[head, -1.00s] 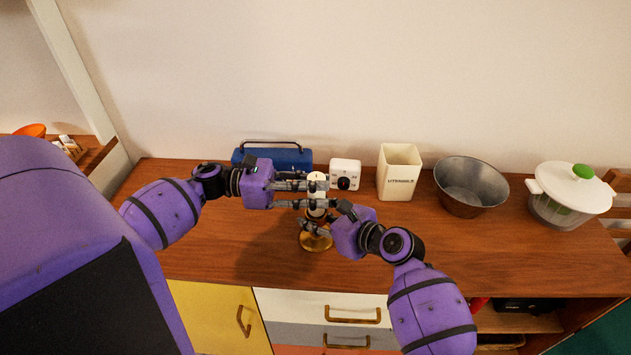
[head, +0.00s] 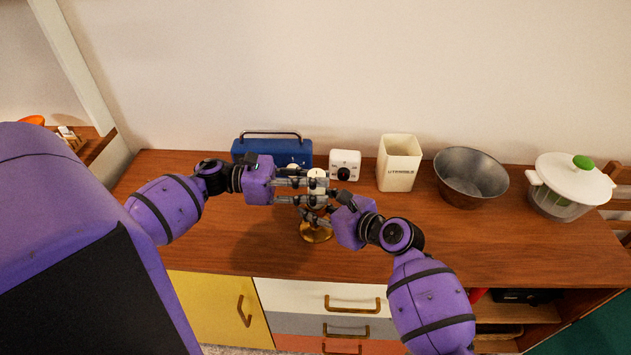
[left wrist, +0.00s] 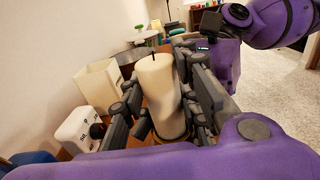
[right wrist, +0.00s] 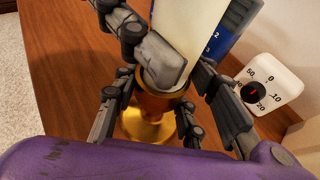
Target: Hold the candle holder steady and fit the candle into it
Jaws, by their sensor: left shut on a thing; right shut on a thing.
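The cream candle (head: 317,175) stands about upright above the brass candle holder (head: 316,234) on the wooden top. My left gripper (head: 314,190) is shut on the candle, with its fingers on both sides, as the left wrist view shows the candle (left wrist: 158,88) and its dark wick. My right gripper (head: 316,212) is shut on the upper part of the holder. In the right wrist view, the candle's lower end (right wrist: 186,28) is at the holder's cup (right wrist: 152,108). Fingers partly cover the joint, so I cannot tell how deep it sits.
Behind stand a blue toolbox-like case (head: 262,149), a white timer (head: 345,165), a cream utensil box (head: 399,162), a metal bowl (head: 470,178) and a white-lidded spinner (head: 570,185). The wooden top (head: 520,240) is clear at front right.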

